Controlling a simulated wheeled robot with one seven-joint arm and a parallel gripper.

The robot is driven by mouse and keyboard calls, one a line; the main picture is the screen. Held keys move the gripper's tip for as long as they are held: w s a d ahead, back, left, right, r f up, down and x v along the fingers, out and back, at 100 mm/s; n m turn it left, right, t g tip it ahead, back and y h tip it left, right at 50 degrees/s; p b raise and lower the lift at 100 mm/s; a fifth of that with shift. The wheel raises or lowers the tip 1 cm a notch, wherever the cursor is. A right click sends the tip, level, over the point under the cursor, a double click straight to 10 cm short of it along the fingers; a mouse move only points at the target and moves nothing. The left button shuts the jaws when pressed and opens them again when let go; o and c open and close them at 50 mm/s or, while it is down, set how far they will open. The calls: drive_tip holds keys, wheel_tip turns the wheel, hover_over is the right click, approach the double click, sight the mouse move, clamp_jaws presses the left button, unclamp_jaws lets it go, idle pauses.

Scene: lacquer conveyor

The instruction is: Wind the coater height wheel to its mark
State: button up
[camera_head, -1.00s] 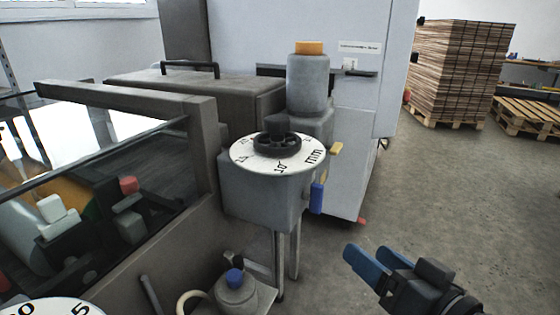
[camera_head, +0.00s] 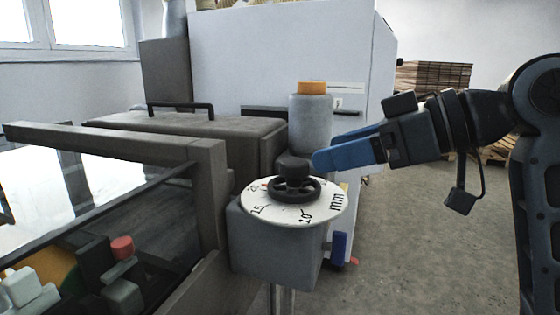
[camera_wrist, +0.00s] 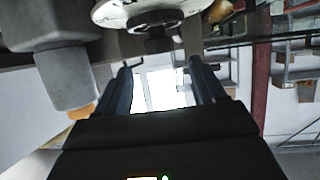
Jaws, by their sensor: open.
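The coater height wheel (camera_head: 297,190) is a small black handwheel with a dark knob (camera_head: 293,165) on top. It sits over a white dial (camera_head: 262,209) marked in mm, with 10 and 15 readable, on a grey housing (camera_head: 275,250). My gripper (camera_head: 317,152) has blue fingers and is open and empty. Its tips are just right of the knob in the head view, and I cannot tell whether they touch it. In the wrist view the wheel (camera_wrist: 155,20) and dial (camera_wrist: 112,10) show at the top, beyond the open fingers (camera_wrist: 160,68).
A grey cylinder with an orange cap (camera_head: 311,110) stands behind the dial. A blue lever (camera_head: 339,246) is on the housing's right side. A dark-framed glass guard (camera_head: 110,140) is at left. A white cabinet (camera_head: 280,55) is behind, and stacked boards (camera_head: 432,76) stand at right.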

sight(297, 161)
drive_tip(key=x, duration=0.7)
drive_tip(key=shift+w+a+f, duration=0.1)
drive_tip(key=shift+a, duration=0.15)
drive_tip(key=shift+c, duration=0.2)
drive_tip(key=c, duration=0.9)
